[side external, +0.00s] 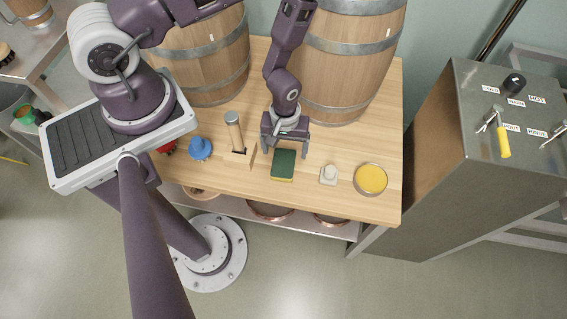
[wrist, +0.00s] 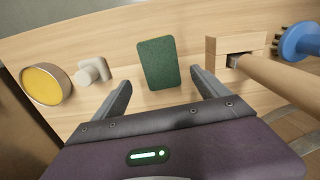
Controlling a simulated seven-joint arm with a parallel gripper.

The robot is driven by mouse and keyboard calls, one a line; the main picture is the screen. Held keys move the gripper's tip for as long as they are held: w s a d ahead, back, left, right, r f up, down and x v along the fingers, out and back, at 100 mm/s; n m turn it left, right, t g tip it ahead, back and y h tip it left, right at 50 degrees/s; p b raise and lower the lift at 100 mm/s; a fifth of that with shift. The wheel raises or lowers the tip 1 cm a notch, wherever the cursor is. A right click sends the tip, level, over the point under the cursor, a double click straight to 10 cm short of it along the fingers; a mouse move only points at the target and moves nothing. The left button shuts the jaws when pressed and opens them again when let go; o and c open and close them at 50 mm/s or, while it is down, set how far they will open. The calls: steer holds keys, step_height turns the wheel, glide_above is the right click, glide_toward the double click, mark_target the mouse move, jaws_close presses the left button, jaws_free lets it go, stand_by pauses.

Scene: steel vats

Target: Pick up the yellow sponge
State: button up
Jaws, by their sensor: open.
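The sponge (side external: 283,165) lies flat on the wooden table, with a dark green top face and a thin yellow edge showing in the side view. My gripper (side external: 285,150) is open and empty, above the table at the sponge's back edge. In the wrist view my gripper (wrist: 162,92) has its two fingers spread wider than the sponge. I cannot tell the exact height of the fingertips.
Left of the sponge are a wooden block with a wood-handled tool (side external: 236,135) and a blue brush (side external: 200,148). Right of it are a pale stopper-like piece (side external: 328,175) and a round yellow-filled dish (side external: 371,179). Barrels (side external: 345,60) stand behind. Bare table lies in front.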

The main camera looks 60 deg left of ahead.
mark_target(283, 162)
steer(key=f, duration=0.6)
steer(key=shift+s+d, duration=0.15)
steer(key=shift+s, duration=0.25)
steer(key=c, duration=1.4)
